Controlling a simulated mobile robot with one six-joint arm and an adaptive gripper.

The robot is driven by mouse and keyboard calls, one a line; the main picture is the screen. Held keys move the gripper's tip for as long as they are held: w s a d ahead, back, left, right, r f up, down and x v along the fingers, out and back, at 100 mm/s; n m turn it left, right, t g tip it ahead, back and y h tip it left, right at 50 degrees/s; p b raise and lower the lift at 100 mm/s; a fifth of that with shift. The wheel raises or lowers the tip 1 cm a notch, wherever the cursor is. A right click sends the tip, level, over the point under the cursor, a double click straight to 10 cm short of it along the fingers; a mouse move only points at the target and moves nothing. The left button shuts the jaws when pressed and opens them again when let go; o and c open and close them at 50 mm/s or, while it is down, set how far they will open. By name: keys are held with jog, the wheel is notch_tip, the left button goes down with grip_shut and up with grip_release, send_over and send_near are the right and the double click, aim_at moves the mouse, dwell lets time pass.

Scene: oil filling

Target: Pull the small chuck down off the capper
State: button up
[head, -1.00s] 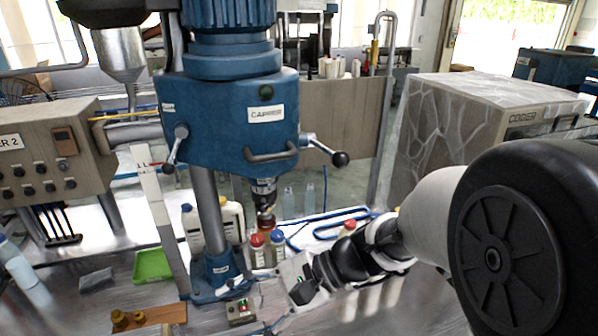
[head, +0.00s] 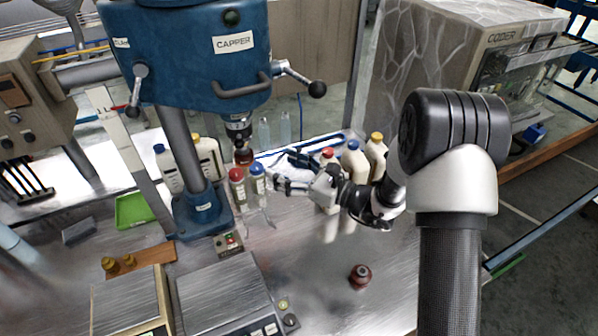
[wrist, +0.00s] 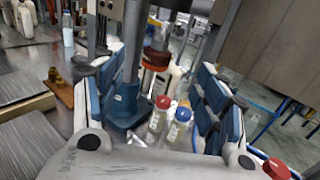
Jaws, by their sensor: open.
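The blue capper (head: 185,60) stands at the left of the head view. At the lower end of its spindle hangs a small reddish-brown chuck (head: 243,153), which also shows in the wrist view (wrist: 156,58). My gripper (head: 281,173) is open and empty, to the right of the chuck and apart from it. It points left toward the capper column. In the wrist view its two blue-padded fingers (wrist: 155,88) are spread wide, with the chuck in the gap between them but farther off.
A red-capped bottle (head: 237,190) and a blue-capped bottle (head: 257,182) stand below the chuck. More capped bottles (head: 354,162) stand beside my wrist. A dark red round part (head: 360,276) lies on the bench. Brass parts (head: 119,263) sit on a wooden board.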

aim_at(251, 160)
jog(key=b+x, duration=0.1)
jog(key=x, duration=1.2)
jog(key=shift+w+a, duration=0.25)
jog(key=shift+a, duration=0.05)
jog(key=c, duration=1.2)
jog(key=o, duration=1.3)
jog(key=shift+c, duration=0.2)
jog(key=shift+f, duration=0.1)
jog(key=shift+f+b, duration=1.1)
jog(key=shift+b, duration=0.1)
jog(key=shift+c, duration=0.2)
jog(key=c, duration=1.5)
